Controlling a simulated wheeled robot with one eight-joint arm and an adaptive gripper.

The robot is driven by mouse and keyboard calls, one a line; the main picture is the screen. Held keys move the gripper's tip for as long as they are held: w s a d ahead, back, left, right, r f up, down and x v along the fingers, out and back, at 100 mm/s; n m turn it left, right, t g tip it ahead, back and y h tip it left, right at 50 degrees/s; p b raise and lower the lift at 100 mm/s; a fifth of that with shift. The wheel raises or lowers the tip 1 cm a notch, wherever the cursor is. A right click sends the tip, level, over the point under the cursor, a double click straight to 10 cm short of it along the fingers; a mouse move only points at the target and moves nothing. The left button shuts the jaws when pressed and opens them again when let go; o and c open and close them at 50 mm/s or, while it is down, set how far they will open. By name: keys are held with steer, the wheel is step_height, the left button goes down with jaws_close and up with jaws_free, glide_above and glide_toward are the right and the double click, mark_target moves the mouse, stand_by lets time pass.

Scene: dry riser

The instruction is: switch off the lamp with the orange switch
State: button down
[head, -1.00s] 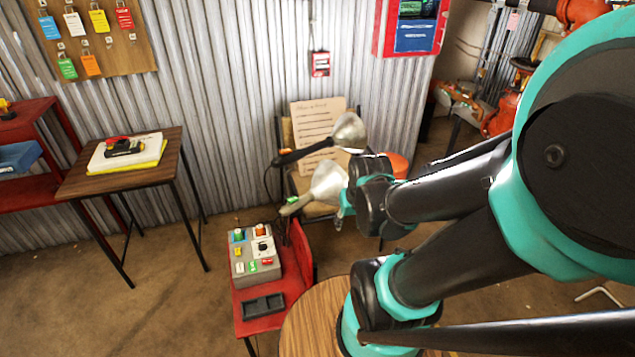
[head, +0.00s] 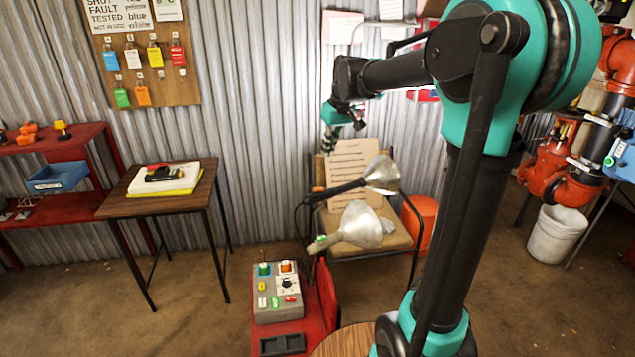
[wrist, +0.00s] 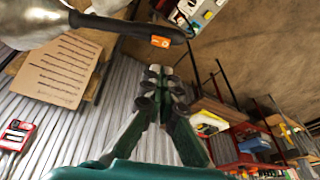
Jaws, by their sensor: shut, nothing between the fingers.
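A lamp with a silver shade (head: 382,174) and a black handle (head: 340,190) stands at mid height near the wall. In the wrist view its handle (wrist: 115,24) carries a small orange switch (wrist: 160,41). A second silver lamp (head: 361,225) with a pale handle and a green switch (head: 319,238) is just in front and lower. My gripper (head: 330,138) is above and behind the black handle in the head view, apart from it. In the wrist view its closed fingertips (wrist: 163,78) are empty, below the orange switch in the picture.
A grey control box (head: 279,304) with coloured buttons stands on a red stand (head: 320,318) below the lamps. A chair with a written board (head: 352,163) is behind them. A wooden table (head: 150,203) is to the left. A white bucket (head: 556,235) is to the right.

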steer(key=shift+w+a+r, duration=0.25)
steer(key=shift+w+r, duration=0.1)
steer(key=shift+r, duration=0.05)
steer(key=shift+f, duration=0.15)
glide_toward(317, 190)
steer(key=w+f, duration=0.1)
steer(key=a+f, duration=0.1)
steer(key=f, duration=0.1)
steer(key=w+f, duration=0.1)
steer(key=shift+w+a+f, duration=0.25)
steer(key=shift+w+f, duration=0.1)
steer(key=shift+s+a+f, duration=0.1)
steer(key=shift+a+f, duration=0.05)
steer(key=shift+f, duration=0.65)
